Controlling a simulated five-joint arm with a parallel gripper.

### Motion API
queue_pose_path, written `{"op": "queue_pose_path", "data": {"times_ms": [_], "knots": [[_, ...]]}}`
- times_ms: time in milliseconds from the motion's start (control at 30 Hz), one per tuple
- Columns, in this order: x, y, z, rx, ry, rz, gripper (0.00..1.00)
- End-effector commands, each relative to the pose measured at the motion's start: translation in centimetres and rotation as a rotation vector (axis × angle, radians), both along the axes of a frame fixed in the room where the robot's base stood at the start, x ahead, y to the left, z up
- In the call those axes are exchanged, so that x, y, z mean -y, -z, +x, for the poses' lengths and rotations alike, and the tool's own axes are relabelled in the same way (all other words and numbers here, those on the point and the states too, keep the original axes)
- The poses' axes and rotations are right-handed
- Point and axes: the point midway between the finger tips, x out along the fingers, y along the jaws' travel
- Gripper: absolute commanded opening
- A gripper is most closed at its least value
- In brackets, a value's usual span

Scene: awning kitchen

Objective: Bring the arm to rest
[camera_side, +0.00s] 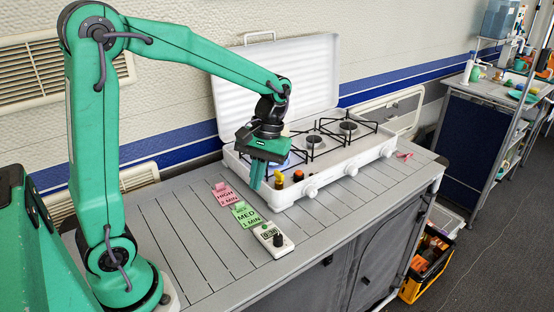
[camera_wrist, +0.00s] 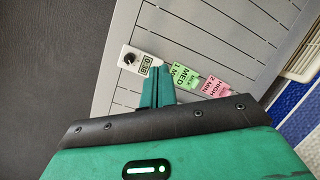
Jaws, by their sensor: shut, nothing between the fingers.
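My green arm reaches from the left over the counter in the side view. My gripper (camera_side: 257,179) is shut and empty, with its fingers pointing down in front of the stove's left end. In the wrist view its fingertips (camera_wrist: 163,70) are together, with nothing between them. Part of the stove's left side is hidden behind my gripper.
A pink "HIGH" card (camera_side: 225,194), a green "MED" card (camera_side: 245,215) and a white timer (camera_side: 272,239) lie in front of the stove. The timer also shows in the wrist view (camera_wrist: 138,61). The counter's left slats are clear. A yellow-black crate (camera_side: 427,265) sits on the floor.

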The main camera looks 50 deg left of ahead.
Motion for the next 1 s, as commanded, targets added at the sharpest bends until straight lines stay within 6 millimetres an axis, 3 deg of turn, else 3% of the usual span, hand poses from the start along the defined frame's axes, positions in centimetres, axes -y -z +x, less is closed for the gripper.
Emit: {"op": "queue_pose_path", "data": {"times_ms": [500, 1000], "knots": [[1.3, -5.0, -4.6, 0.346, 0.284, -0.005, 0.00], [2.2, -7.0, -9.1, 0.653, 0.558, 0.059, 0.00]]}}
